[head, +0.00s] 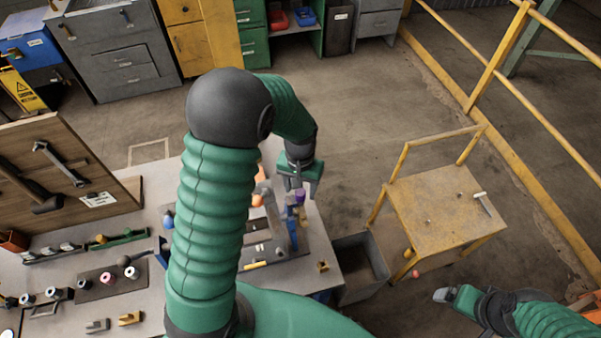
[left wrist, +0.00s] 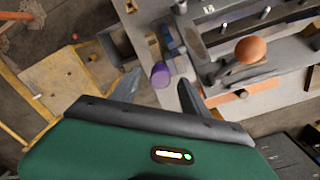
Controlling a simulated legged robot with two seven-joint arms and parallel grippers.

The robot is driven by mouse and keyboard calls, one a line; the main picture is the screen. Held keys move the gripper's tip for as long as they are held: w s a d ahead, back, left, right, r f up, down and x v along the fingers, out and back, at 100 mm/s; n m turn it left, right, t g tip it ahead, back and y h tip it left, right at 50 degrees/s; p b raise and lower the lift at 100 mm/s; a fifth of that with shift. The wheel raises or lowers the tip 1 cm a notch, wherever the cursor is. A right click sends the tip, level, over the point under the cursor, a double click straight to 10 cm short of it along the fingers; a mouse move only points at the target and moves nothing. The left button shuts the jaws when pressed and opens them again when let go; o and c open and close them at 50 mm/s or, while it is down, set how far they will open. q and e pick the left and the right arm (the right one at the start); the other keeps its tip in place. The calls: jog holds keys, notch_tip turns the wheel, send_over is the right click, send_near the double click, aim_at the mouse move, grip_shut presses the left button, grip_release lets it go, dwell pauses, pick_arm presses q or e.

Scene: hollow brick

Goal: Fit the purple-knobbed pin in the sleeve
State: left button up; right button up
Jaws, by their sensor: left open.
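The purple knob (left wrist: 160,75) of the pin shows in the left wrist view, between and beyond the fingertips of my left gripper (left wrist: 158,88). It also shows in the head view (head: 301,198), just below that gripper (head: 299,186). My left gripper is open, and I see no contact with the knob. The pin's shaft is hidden. A blue upright fixture (head: 292,232) stands beside the knob at the bench's right end. I cannot make out which part is the sleeve. My right gripper (head: 446,295) is at the lower right, far from the bench; its jaws are unclear.
An orange knob (left wrist: 248,50) is right of the purple one in the left wrist view. A grey bin (head: 360,262) stands on the floor beside the bench. A yellow cart (head: 435,215) is farther right. A tool board (head: 60,165) stands at the left.

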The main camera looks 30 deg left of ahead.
pick_arm(q)
notch_tip(320, 180, up, 15)
jog(key=b, duration=0.3)
jog(key=s+d+f+m+t+b, duration=0.1)
jog(key=s+d+f+b, duration=0.1)
jog(key=f, duration=0.6)
jog(key=s+d+f+m+b, duration=0.1)
jog(key=s+d+f+b, duration=0.2)
jog(key=f+b, duration=0.3)
jog(key=s+d+f+m+t+b, duration=0.1)
jog(key=s+f+b, duration=0.3)
jog(key=f, duration=0.7)
jog(key=shift+s+d+f+t+b, duration=0.2)
jog(key=shift+d+t+b, duration=0.1)
jog(key=shift+d+b, duration=0.4)
